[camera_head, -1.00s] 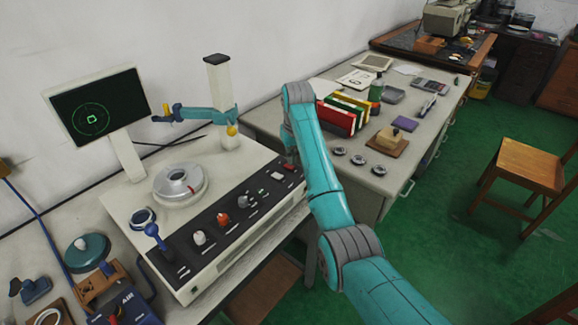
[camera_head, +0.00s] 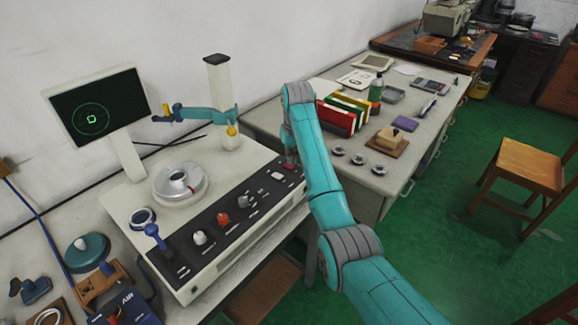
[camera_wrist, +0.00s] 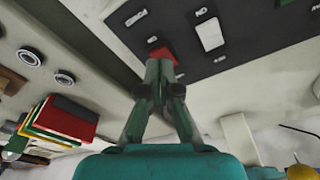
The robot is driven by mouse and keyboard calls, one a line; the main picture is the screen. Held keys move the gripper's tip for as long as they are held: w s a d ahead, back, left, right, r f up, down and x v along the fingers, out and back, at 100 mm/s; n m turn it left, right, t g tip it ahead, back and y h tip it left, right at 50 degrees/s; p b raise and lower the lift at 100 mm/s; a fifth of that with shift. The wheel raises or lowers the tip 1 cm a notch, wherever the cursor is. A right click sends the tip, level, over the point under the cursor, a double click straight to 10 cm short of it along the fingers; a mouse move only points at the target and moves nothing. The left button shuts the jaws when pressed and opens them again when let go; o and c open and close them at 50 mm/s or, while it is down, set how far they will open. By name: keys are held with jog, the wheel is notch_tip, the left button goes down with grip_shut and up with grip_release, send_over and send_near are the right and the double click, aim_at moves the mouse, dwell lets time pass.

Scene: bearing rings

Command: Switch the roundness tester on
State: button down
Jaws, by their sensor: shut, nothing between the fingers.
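The roundness tester (camera_head: 120,205) stands on the left bench, with a turntable (camera_head: 180,183) on top and a dark control panel (camera_head: 215,225) along its front edge. Its screen (camera_head: 97,107) shows a green circle and a small green shape. A red switch (camera_head: 289,167) is at the panel's right end; it also shows in the wrist view (camera_wrist: 165,53). My gripper (camera_wrist: 160,63) is shut and empty, its fingertips right at the red switch and partly covering it. I cannot tell whether they touch it. In the head view my gripper is mostly hidden by my arm.
A tester column with a teal probe arm (camera_head: 205,114) stands behind the turntable. The desk to the right holds coloured binders (camera_head: 342,115), a green bottle (camera_head: 376,87) and three bearing rings (camera_head: 358,159). A wooden chair (camera_head: 530,165) stands on the green floor.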

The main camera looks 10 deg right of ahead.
aim_at(292, 167)
jog(key=shift+f, duration=1.05)
dwell(0.9)
jog(key=shift+r, duration=3.55)
